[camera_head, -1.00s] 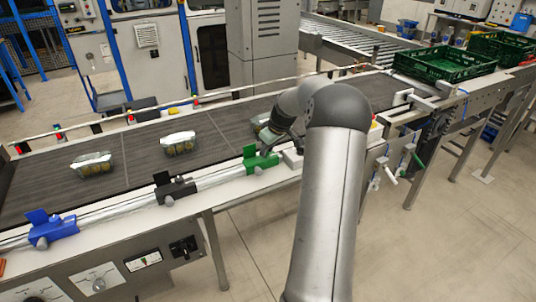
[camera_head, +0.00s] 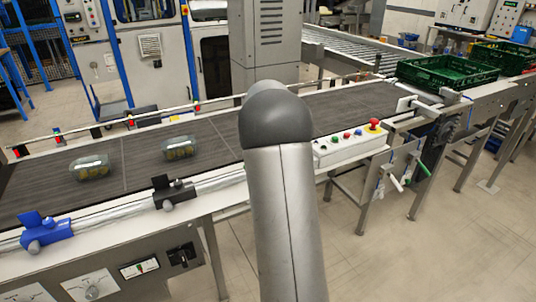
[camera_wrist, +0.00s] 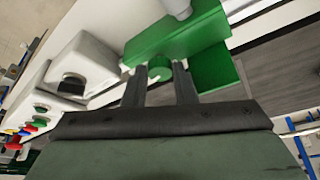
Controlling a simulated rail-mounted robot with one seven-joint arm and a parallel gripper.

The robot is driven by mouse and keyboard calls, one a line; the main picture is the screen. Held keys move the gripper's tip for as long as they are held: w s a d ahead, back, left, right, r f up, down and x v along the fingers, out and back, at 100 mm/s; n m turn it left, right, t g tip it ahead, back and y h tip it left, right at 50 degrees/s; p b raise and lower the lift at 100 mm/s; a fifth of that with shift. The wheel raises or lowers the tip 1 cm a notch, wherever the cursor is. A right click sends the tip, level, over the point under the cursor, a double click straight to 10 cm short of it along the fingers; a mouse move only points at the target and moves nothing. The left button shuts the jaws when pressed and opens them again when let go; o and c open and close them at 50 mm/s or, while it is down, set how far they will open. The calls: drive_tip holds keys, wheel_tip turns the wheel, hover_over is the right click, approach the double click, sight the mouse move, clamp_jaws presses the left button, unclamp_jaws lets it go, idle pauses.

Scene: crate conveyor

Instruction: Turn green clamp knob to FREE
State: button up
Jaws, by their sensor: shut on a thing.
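The green clamp (camera_wrist: 190,35) sits on the pale rail in the wrist view. Its small green knob (camera_wrist: 158,63) shows between the two dark fingers of my gripper (camera_wrist: 159,74), which is shut on it. A grey round part stands at the clamp's top edge. No FREE marking can be made out. In the head view my arm hides both the green clamp and my gripper.
A black clamp (camera_head: 174,192) and a blue clamp (camera_head: 46,232) sit on the same rail. Two clear packages (camera_head: 180,147) lie on the dark belt (camera_head: 130,155). A button box (camera_head: 348,148) with a red knob is right of my arm. Green crates (camera_head: 448,70) stand far right.

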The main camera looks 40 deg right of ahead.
drive_tip(key=shift+w+a+m+g+h, duration=0.1)
drive_tip(key=shift+m+g+h, duration=0.25)
drive_tip(key=shift+m, duration=0.85)
drive_tip(key=o, duration=1)
drive_tip(key=shift+r, duration=0.1)
